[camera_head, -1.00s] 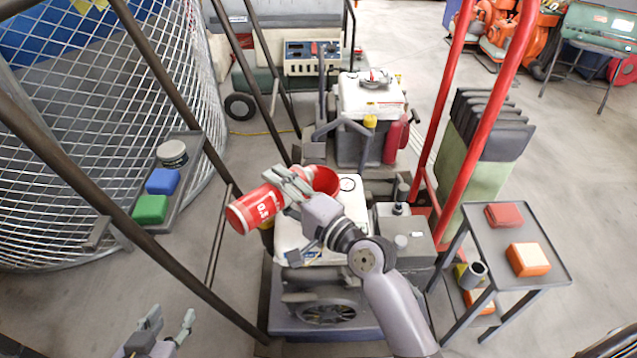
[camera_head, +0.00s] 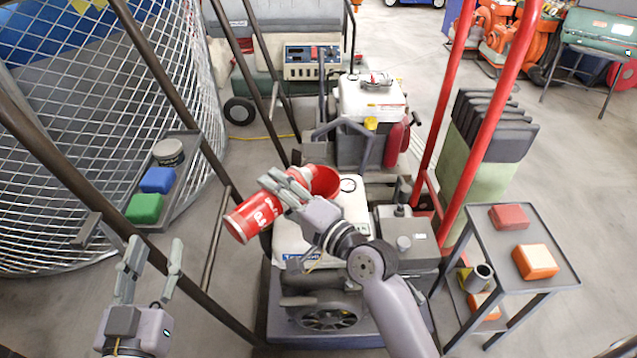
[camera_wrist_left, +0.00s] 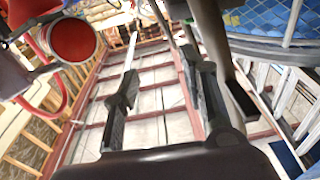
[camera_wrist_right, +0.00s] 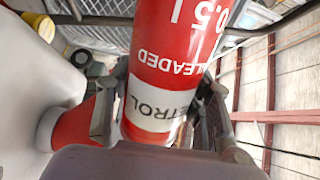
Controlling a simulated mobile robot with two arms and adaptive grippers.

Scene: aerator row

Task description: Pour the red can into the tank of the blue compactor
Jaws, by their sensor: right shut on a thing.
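My right gripper (camera_head: 285,192) is shut around the red can (camera_head: 247,222). The can lies well tilted, its base end to the lower left and its other end towards a red funnel (camera_head: 326,181). The funnel stands on the white tank (camera_head: 350,215) of the front compactor, whose base (camera_head: 290,325) is dark blue-grey. The gripper hides the can's mouth, so I cannot tell whether anything flows. The right wrist view shows the can's lettering (camera_wrist_right: 165,75) between the fingers and the funnel (camera_wrist_right: 75,125) beside it. My left gripper (camera_head: 150,262) is open and empty, lower left.
A second machine with a white tank (camera_head: 370,98) and yellow cap stands behind. A red frame post (camera_head: 490,115) and a small table (camera_head: 553,270) with boxes are right. Dark bars (camera_head: 100,220) and a shelf (camera_head: 182,190) with a tin and blocks are left.

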